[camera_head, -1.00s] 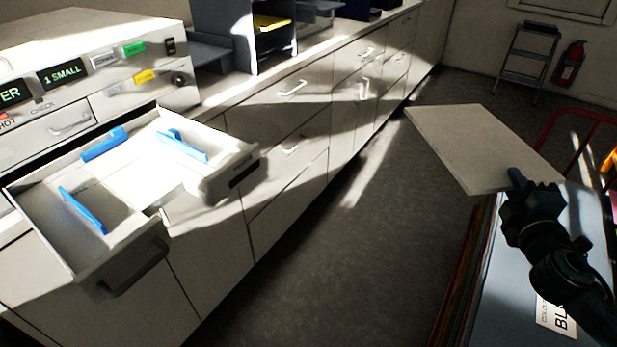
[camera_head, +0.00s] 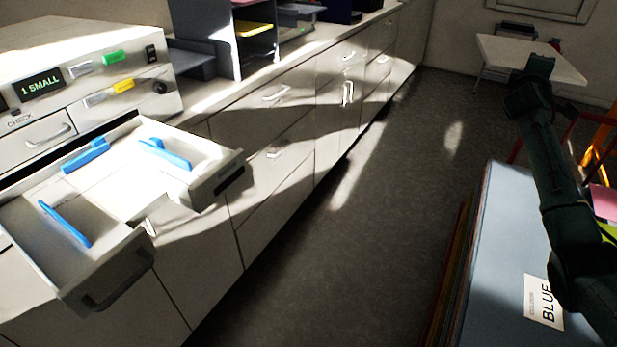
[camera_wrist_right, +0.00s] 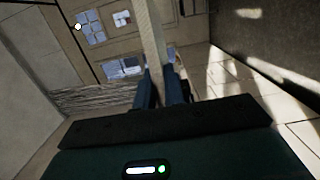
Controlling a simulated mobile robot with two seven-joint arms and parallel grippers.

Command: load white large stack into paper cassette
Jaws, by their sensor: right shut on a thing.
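The white large stack (camera_head: 515,55) is a flat pale slab held level in the air at the upper right of the head view. My right gripper (camera_head: 548,50) is shut on its near right edge. In the right wrist view the stack (camera_wrist_right: 152,35) shows edge-on between the fingers of the gripper (camera_wrist_right: 160,90). The paper cassette (camera_head: 118,285) is an open drawer at the left with blue guides (camera_head: 165,153) inside. The stack is far to the right of it, beyond the floor gap. My left gripper is not in view.
The printer (camera_head: 80,65) with a "1 SMALL" display stands above the cassette. A counter with drawers (camera_head: 285,125) runs back along the left. A blue-topped pile (camera_head: 500,240) labelled BLUE lies at the lower right, under my right arm. The floor (camera_head: 340,230) between is clear.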

